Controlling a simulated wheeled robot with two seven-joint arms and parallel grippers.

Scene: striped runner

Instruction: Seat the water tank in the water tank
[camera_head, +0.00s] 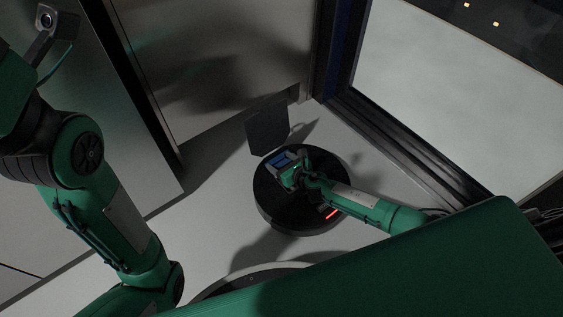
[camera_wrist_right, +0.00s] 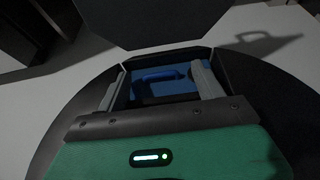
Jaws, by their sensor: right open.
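The blue water tank (camera_head: 281,159) sits at the back part of a round dark body (camera_head: 268,203) on the floor. In the right wrist view the tank (camera_wrist_right: 184,87) shows a blue looped handle (camera_wrist_right: 158,74) and lies in a dark opening. Whether it is fully down in that opening I cannot tell. My right gripper (camera_head: 289,164) is directly over the tank. Its two grey fingers are apart, one on each side of the handle, in the right wrist view (camera_wrist_right: 160,80). Contact with the handle is not visible. My left gripper is out of view.
A dark flat panel (camera_head: 267,127) stands raised behind the round body. A red light strip (camera_head: 333,212) shows on the body's near side. Metal-grey walls and a window frame (camera_head: 415,150) close in the back and right. Pale floor (camera_head: 205,215) is free to the left.

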